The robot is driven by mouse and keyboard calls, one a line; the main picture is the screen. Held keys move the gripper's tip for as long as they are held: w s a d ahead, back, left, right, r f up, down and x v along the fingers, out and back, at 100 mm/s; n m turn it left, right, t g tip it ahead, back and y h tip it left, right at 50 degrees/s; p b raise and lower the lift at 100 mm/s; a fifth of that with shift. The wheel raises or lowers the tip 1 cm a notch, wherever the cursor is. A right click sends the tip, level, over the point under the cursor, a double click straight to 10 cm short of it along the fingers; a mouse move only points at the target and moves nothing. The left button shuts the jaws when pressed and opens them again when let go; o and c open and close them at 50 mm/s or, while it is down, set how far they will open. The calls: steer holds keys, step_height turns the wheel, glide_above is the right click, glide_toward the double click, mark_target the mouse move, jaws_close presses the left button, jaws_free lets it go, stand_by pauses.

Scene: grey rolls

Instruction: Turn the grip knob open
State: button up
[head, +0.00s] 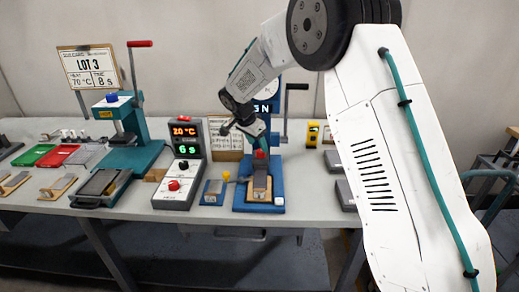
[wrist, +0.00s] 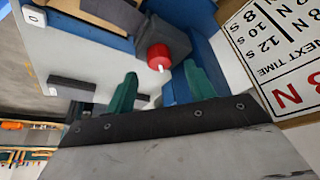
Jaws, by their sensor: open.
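The red grip knob (wrist: 157,56) sits on a dark grey block of the blue fixture (wrist: 208,68) in the wrist view. In the head view the knob (head: 260,154) shows small, at the top of the grey part of the blue fixture (head: 240,199). My gripper (wrist: 160,70) is open, with its two green fingers apart and the knob between and just beyond their tips. No contact shows. In the head view my gripper (head: 256,140) hangs right above the knob, and its fingers are small and partly hidden.
A crank handle (head: 291,90) stands behind the fixture to the right. The timer box (head: 187,150) with red and green digits is on the left. A small blue block (head: 213,192) lies close by. A text card (wrist: 275,55) is close to my right finger.

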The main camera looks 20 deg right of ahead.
mark_target(260, 150)
steer(key=shift+x, duration=1.8)
steer(key=c, duration=1)
